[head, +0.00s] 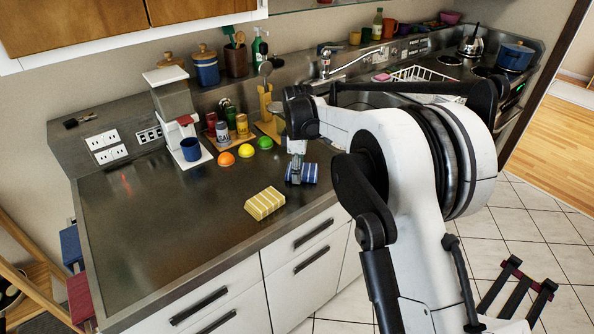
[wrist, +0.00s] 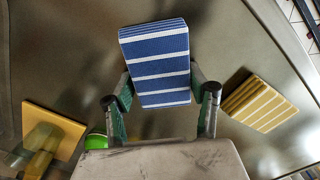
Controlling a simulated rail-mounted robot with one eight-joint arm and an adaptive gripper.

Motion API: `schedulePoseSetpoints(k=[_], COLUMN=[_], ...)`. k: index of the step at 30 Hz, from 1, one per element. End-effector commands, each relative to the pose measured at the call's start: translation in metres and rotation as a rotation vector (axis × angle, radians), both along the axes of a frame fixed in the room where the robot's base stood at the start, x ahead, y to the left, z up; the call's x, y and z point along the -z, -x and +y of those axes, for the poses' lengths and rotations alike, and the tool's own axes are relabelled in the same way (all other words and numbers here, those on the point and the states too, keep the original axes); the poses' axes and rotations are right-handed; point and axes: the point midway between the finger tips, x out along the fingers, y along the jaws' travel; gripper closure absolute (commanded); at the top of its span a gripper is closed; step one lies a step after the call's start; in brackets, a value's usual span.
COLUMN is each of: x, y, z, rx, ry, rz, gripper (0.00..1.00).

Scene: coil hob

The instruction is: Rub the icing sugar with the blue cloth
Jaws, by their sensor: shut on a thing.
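The blue cloth (wrist: 155,58) is a folded pad with white stripes. It sits between the two fingers of my gripper (wrist: 160,97) in the wrist view. In the head view the cloth (head: 309,174) is at or just above the dark metal worktop, near its front edge, and my gripper (head: 296,168) points down onto it. My gripper is shut on the cloth. I cannot make out any icing sugar in either view; my arm hides part of the worktop to the right.
A yellow striped cloth (head: 265,203) lies left of the blue one. An orange (head: 226,159), a lemon (head: 246,150) and a lime (head: 265,142) lie behind. A coffee machine (head: 178,115) with a blue mug (head: 191,149) stands back left. The left worktop (head: 150,230) is clear.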

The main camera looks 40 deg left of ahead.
Motion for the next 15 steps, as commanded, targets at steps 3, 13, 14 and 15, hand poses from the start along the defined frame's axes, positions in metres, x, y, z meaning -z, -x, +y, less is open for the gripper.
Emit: schedulePoseSetpoints(k=[3, 13, 14, 15], x=[-0.025, -0.054, -0.057, -0.061], y=[-0.002, -0.008, -0.008, -0.009], z=[-0.002, -0.007, -0.008, -0.008], rx=[0.004, 0.012, 0.013, 0.014], ry=[0.0, 0.0, 0.0, 0.0], rz=[0.0, 0.0, 0.0, 0.0], gripper=[0.9, 0.9, 0.9, 0.9])
